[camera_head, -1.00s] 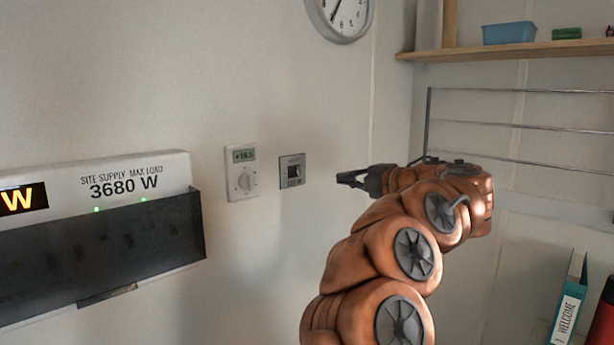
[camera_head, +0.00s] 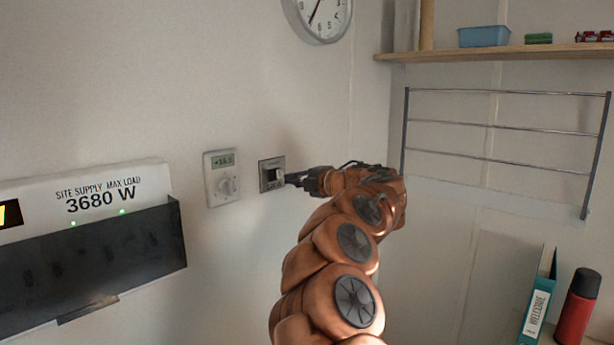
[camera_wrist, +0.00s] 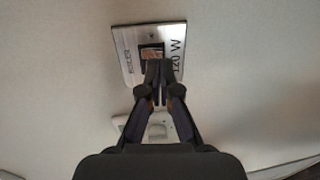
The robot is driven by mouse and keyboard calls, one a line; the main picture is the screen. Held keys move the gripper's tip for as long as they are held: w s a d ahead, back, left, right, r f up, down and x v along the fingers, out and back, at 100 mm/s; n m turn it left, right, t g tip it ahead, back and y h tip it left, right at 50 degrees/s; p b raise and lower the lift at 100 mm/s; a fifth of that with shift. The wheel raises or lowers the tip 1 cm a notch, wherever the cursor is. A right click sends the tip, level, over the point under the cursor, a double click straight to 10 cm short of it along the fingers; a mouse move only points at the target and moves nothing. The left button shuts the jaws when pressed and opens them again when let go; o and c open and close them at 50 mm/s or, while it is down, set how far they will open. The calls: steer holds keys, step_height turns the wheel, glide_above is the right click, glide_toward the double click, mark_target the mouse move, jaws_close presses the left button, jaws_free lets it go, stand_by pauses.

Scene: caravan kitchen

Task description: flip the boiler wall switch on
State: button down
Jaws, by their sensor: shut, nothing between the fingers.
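The boiler wall switch (camera_head: 271,174) is a small square metal plate with a dark rocker, on the wall right of the thermostat. In the wrist view the switch plate (camera_wrist: 128,45) shows a rocker with a reddish-lit face and the marking "120 W". My gripper (camera_head: 290,179) is shut and empty, with its tips at the right edge of the plate in the head view. In the wrist view my gripper's tips (camera_wrist: 159,66) overlap the lower edge of the rocker. They look very near it or touching; I cannot tell which. The tips hide part of the rocker.
A supply box (camera_head: 90,230) with a dark front juts from the wall at left. A wire rack (camera_head: 500,124) and a shelf (camera_head: 500,50) are at right. A binder (camera_head: 538,300) and a red bottle (camera_head: 579,305) stand below.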

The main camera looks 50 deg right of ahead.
mark_target(279, 178)
steer(key=shift+w+f+p, duration=0.15)
steer(key=shift+w+p, duration=0.2)
steer(key=shift+w, duration=1)
steer(key=shift+w+f+t+b, duration=0.3)
steer(key=shift+f+b, duration=0.1)
steer(key=shift+b, duration=0.65)
steer(key=shift+a+b, duration=0.1)
steer(key=shift+b, duration=0.45)
steer(key=shift+r+t, duration=0.3)
steer(key=shift+r, duration=0.05)
